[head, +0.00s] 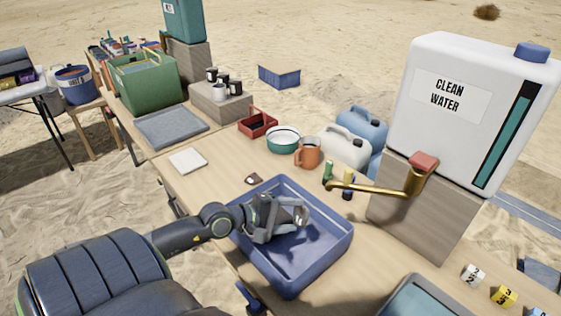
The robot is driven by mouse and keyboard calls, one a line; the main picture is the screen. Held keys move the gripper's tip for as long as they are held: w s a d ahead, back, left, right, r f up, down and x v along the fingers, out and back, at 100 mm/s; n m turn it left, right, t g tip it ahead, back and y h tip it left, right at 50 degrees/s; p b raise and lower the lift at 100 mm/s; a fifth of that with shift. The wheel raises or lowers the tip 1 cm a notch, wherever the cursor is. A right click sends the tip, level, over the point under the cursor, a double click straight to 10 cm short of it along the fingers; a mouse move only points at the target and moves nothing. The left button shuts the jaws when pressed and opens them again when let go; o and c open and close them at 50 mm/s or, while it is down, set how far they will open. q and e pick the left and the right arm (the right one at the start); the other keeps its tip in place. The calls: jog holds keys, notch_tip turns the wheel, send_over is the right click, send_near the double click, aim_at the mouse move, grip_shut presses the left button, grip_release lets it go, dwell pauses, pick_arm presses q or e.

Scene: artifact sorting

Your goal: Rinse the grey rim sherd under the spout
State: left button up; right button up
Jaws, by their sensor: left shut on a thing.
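My left gripper (296,214) reaches in over the blue basin (322,258) and is shut on a small grey piece, which looks like the grey rim sherd (302,214); the fingers hide most of it. A red handle (423,163) tops the tap. I see no water running. My right gripper is not in view.
A small dark sherd (253,180) lies behind the basin. A white square (188,160) and a grey tray (170,128) lie to the left.

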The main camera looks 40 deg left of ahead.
pick_arm(q)
jog(key=shift+w+d, duration=0.25)
jog(key=shift+w, duration=0.4)
jog(key=shift+w+d, duration=0.2)
jog(key=shift+w, duration=0.4)
jog(key=shift+w+d, duration=0.3)
jog(key=shift+w, duration=0.5)
jog(key=shift+w+d, duration=0.3)
jog(key=shift+w, duration=0.45)
jog(key=shift+w+d, duration=0.3)
jog(key=shift+w, duration=0.5)
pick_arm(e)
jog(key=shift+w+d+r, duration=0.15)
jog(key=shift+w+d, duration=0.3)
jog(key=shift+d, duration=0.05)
